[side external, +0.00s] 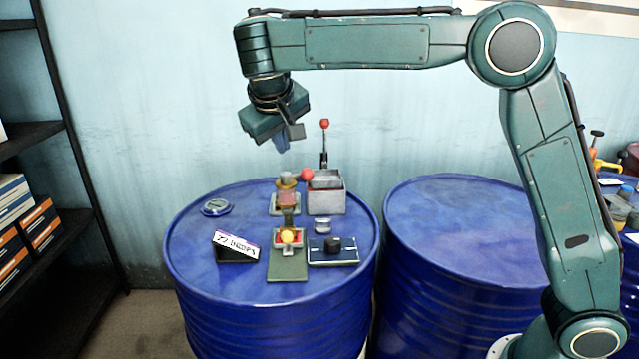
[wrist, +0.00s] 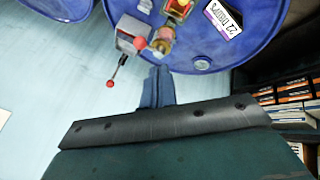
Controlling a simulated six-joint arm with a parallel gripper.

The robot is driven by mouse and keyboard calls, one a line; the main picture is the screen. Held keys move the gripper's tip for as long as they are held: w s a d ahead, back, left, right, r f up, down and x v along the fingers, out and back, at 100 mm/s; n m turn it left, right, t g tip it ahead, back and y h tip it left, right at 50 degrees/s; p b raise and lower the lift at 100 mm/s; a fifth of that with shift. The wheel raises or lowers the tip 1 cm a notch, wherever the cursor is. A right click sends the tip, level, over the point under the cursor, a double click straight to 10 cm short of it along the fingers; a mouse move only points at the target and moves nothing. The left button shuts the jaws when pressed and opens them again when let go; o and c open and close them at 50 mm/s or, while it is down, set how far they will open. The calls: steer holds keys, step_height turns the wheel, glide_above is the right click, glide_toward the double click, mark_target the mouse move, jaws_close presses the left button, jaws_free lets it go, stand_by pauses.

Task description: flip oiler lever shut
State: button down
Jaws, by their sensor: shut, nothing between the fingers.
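A grey metal box (side external: 326,198) stands at the back of the near blue drum's top. A thin lever with a red ball knob (side external: 325,124) rises nearly upright behind it. A second red ball (side external: 306,175) sits at the box's upper left, beside a small brass and red fitting (side external: 287,190). I cannot tell which ball belongs to the oiler lever. The wrist view shows the box (wrist: 131,36), the lever knob (wrist: 110,84) and the second ball (wrist: 140,44). My gripper (side external: 282,144) is shut and empty, above and left of the box; its blue fingers (wrist: 157,84) touch nothing.
The drum top (side external: 210,265) also bears a tilted label card (side external: 235,244), a round disc (side external: 216,207), a green plate (side external: 288,267) with a yellow button, and a dark plate (side external: 333,252). Another blue drum (side external: 450,230) with a bare top stands right. Shelves (side external: 40,220) stand left.

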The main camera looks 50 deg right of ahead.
mark_target(302, 174)
steer(key=shift+w+a+f, duration=0.3)
steer(key=shift+a+f, duration=0.05)
steer(key=shift+a, duration=0.1)
steer(key=shift+d+f, duration=0.1)
steer(key=shift+f, duration=0.05)
steer(key=w+d+f, duration=0.3)
steer(key=d+f, duration=0.5)
steer(key=shift+f, duration=0.4)
stand_by(0.4)
